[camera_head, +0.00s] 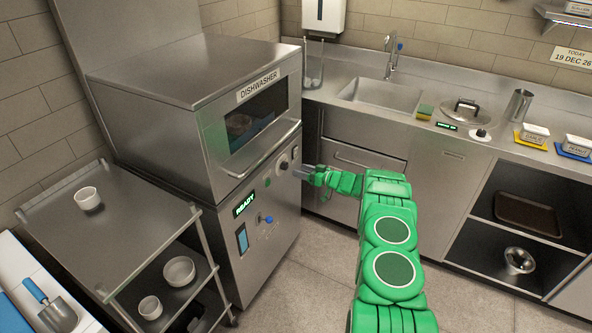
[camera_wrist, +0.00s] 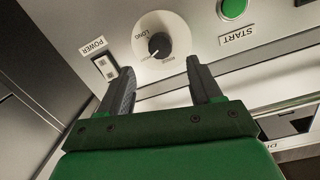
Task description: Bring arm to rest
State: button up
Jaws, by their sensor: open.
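My green arm reaches forward in the head view, with my gripper (camera_head: 303,172) close to the front panel of the dishwasher (camera_head: 200,115). In the wrist view my gripper (camera_wrist: 166,88) is open, its two dark fingers apart with nothing between them. I cannot tell whether a finger touches the panel. A POWER switch (camera_wrist: 105,66) is left of the dial. A green START button (camera_wrist: 233,9) is at the upper right.
A steel cart (camera_head: 110,215) with small white bowls stands left of the dishwasher. A counter with a sink (camera_head: 380,95) runs along the back right. Open shelves (camera_head: 520,215) are below it. The floor (camera_head: 310,265) around my arm looks clear.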

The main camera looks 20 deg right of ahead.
jog(key=shift+s+d+r, duration=0.1)
jog(key=shift+s+d, duration=0.4)
jog(key=shift+s, duration=0.05)
